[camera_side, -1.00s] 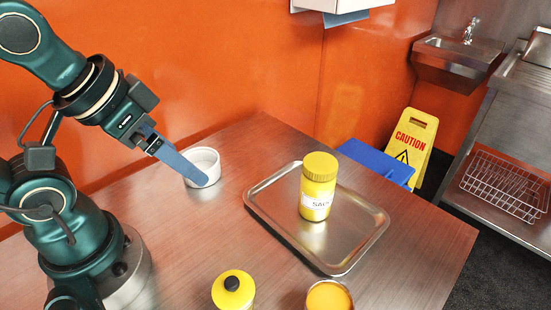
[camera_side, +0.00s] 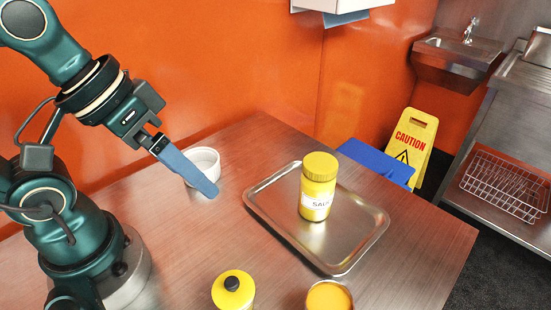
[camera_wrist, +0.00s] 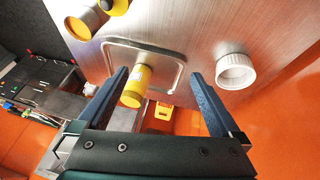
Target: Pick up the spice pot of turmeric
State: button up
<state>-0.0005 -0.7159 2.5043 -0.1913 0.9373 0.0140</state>
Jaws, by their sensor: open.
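A small pot with an orange-yellow top (camera_side: 329,297), cut off by the bottom edge of the side view, looks like the turmeric pot, but I see no label on it. It also shows at the upper left of the wrist view (camera_wrist: 82,27). My gripper (camera_side: 212,191) is open and empty, in the air near the white bowl and left of the tray, well away from that pot. In the wrist view its two fingers (camera_wrist: 159,73) stand wide apart.
A yellow jar, its label seemingly reading salt (camera_side: 318,188), stands on a metal tray (camera_side: 262,222). A white bowl (camera_side: 205,160) sits behind my gripper. A yellow container with a black knob (camera_side: 233,291) stands left of the pot. The table between is clear.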

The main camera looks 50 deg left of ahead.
jog(key=w+d+f+n+g+h, duration=0.2)
jog(key=d+n+g+h, duration=0.3)
jog(key=d+n+h, duration=0.4)
jog(key=w+d+f+n+h, duration=0.2)
jog(key=w+f+n, duration=0.1)
jog(key=w+n, duration=0.1)
jog(key=n, duration=0.4)
send_near(328, 309)
jog(key=shift+w+a+f, duration=0.1)
jog(key=shift+w+a, duration=0.1)
jog(key=shift+a, duration=0.35)
jog(key=shift+w+a+f, duration=0.15)
jog(key=shift+w+a, duration=0.1)
jog(key=shift+a, duration=0.25)
jog(key=shift+s+f, duration=0.25)
jog(key=shift+f, duration=0.2)
jog(key=shift+d+f, duration=0.15)
jog(key=shift+d, duration=0.15)
jog(key=shift+w+x, duration=0.2)
jog(key=shift+x, duration=5.4)
